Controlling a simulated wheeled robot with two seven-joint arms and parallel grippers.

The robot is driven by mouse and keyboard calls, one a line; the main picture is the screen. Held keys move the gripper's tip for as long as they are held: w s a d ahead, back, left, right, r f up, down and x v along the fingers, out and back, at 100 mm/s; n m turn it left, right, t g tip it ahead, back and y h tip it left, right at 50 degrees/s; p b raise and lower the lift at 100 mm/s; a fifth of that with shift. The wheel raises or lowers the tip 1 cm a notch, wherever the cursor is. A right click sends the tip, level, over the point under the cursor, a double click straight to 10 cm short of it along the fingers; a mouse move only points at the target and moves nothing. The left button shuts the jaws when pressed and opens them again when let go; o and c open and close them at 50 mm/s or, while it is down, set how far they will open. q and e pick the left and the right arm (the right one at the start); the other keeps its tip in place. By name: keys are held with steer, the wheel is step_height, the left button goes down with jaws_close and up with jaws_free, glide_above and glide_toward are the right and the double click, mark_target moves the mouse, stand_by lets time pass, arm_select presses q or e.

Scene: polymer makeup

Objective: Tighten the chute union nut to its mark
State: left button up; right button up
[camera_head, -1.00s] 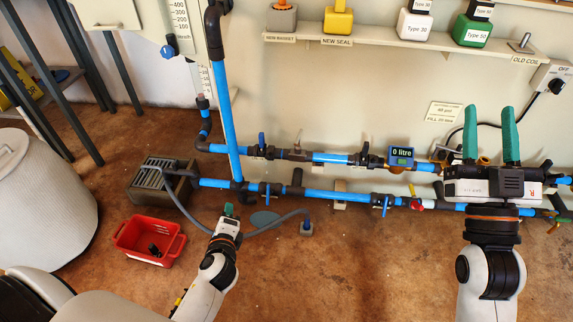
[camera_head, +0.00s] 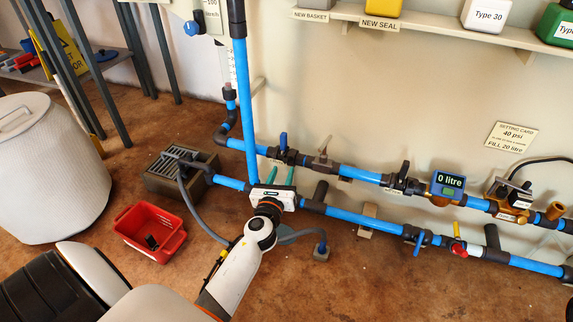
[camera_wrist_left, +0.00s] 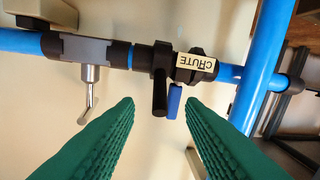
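The chute union is a black fitting with a "CHUTE" label (camera_wrist_left: 196,62) in the left wrist view, on the upper blue pipe beside a valve with a blue lever (camera_wrist_left: 174,101). I cannot make out a mark on the nut. In the head view this valve (camera_head: 283,142) stands near the tall blue pipe. My left gripper (camera_head: 280,175) is just below it in the head view, its green fingers pointing up toward the pipe. In the left wrist view its fingers (camera_wrist_left: 160,105) are apart and empty, with the union and lever ahead of the gap. My right gripper is out of view.
The tall blue pipe (camera_head: 237,90) rises close to the left gripper. The lower blue pipe (camera_head: 355,218) runs below the upper one. A red crate (camera_head: 125,242) and a drain box (camera_head: 160,186) are on the floor at left. A blue meter (camera_head: 447,184) is at right.

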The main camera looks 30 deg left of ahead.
mark_target(290, 158)
arm_select(q)
steer(key=shift+b+x, duration=0.35)
steer(key=shift+x, duration=2)
jaws_close()
